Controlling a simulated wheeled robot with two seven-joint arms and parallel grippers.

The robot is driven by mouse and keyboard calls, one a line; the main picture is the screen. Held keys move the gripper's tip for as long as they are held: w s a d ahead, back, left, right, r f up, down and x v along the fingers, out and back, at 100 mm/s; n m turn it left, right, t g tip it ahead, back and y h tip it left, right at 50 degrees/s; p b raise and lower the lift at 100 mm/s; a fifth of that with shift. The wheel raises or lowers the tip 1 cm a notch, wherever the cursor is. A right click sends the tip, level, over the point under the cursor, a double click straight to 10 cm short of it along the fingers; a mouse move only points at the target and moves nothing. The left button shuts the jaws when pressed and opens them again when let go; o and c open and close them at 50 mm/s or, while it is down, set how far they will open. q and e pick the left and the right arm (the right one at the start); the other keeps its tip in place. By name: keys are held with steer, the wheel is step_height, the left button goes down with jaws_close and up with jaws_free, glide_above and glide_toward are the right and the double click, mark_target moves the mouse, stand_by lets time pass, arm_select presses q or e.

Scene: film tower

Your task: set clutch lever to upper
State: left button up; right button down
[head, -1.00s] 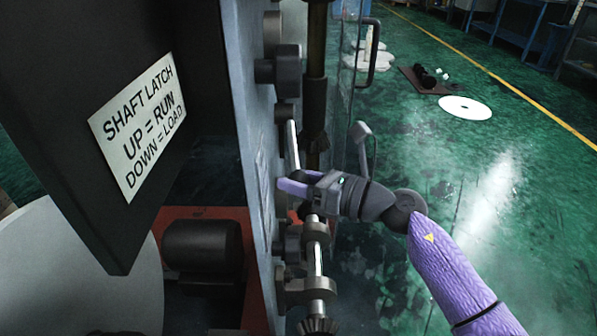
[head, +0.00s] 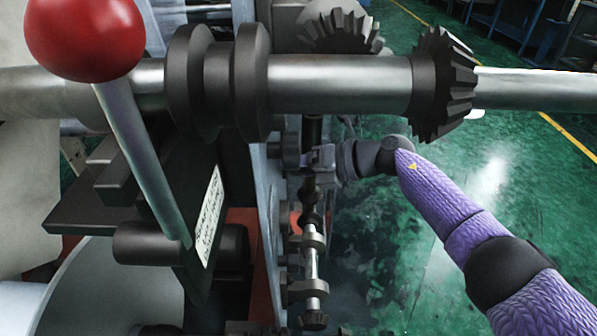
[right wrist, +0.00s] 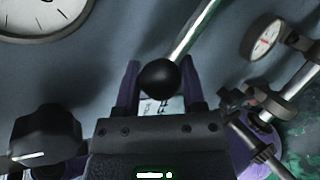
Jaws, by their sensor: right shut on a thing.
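A lever with a black ball knob (right wrist: 165,78) and a bright metal rod (right wrist: 192,35) shows in the right wrist view, against a grey panel. My right gripper (right wrist: 163,82) has its two purple fingers on either side of the knob and is shut on it. The rod runs from the knob up and to the right. In the head view my right gripper (head: 312,160) is at the panel's right face, below a thick horizontal shaft; the knob cannot be made out there. A red ball-topped lever (head: 85,35) stands in the left foreground. My left gripper is not in view.
The horizontal shaft (head: 340,85) with its bevel gear (head: 443,85) crosses the head view. A lower shaft with collars (head: 312,262) runs below my gripper. In the wrist view a dark knob (right wrist: 45,140) and dials (right wrist: 263,38) sit nearby. Green floor (head: 390,270) is open at right.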

steer(key=shift+w+r+m+g, duration=0.3)
steer(key=shift+w+r+m, duration=0.1)
steer(key=shift+r, duration=0.3)
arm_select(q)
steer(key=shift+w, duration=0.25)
arm_select(e)
steer(key=shift+r, duration=0.1)
steer(key=shift+c, duration=1)
jaws_free()
steer(key=shift+w, duration=0.1)
steer(key=shift+d, duration=0.15)
arm_select(q)
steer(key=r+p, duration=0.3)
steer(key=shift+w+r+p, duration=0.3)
steer(key=shift+p, duration=0.05)
arm_select(e)
steer(key=v, duration=0.9)
steer(key=shift+d+r, duration=0.2)
steer(key=shift+d, duration=0.05)
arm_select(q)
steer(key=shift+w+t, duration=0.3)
